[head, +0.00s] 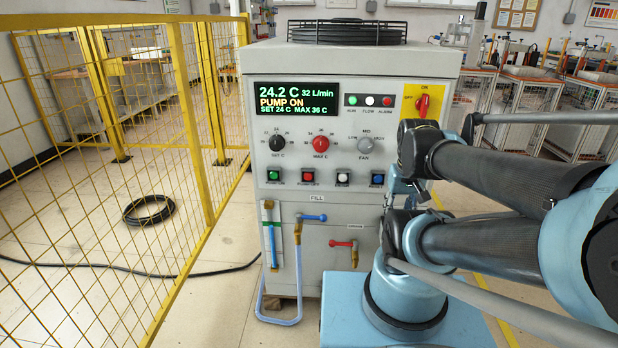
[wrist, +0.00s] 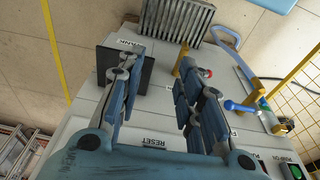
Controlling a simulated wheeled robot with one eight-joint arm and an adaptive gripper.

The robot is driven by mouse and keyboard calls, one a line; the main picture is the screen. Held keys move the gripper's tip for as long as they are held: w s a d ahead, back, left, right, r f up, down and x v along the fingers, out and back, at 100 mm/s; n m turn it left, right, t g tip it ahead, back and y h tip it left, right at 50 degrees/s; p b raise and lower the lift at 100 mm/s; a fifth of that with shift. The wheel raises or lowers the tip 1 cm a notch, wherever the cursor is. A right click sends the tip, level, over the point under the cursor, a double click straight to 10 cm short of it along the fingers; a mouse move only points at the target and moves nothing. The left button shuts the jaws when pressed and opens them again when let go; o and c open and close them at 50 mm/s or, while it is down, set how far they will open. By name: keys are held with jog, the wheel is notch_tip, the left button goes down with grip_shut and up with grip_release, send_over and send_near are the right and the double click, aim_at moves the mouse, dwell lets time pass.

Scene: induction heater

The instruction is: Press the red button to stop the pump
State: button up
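The red button (head: 308,176), labelled PUMP OFF, is second from the left in the button row on the grey machine front (head: 340,225). The display (head: 296,98) reads PUMP ON, 24.2 C and 32 L/min. My gripper (head: 397,190) is at the right end of the row, beside the blue button (head: 377,178) and right of the red one. My arm partly hides it. In the wrist view my gripper (wrist: 160,75) has its two fingers apart with nothing between them. The red button cannot be made out clearly there; the green button (wrist: 294,171) shows at the lower right.
A green button (head: 274,175) and white button (head: 343,177) flank the red one. Above are the red MAX C knob (head: 321,143) and red rotary switch (head: 423,103). Below, the blue valve handle (head: 312,218) and red valve handle (head: 343,243) stick out. A yellow fence (head: 185,120) stands left.

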jog(key=shift+o, duration=1.2)
jog(key=shift+a, duration=0.1)
grip_shut()
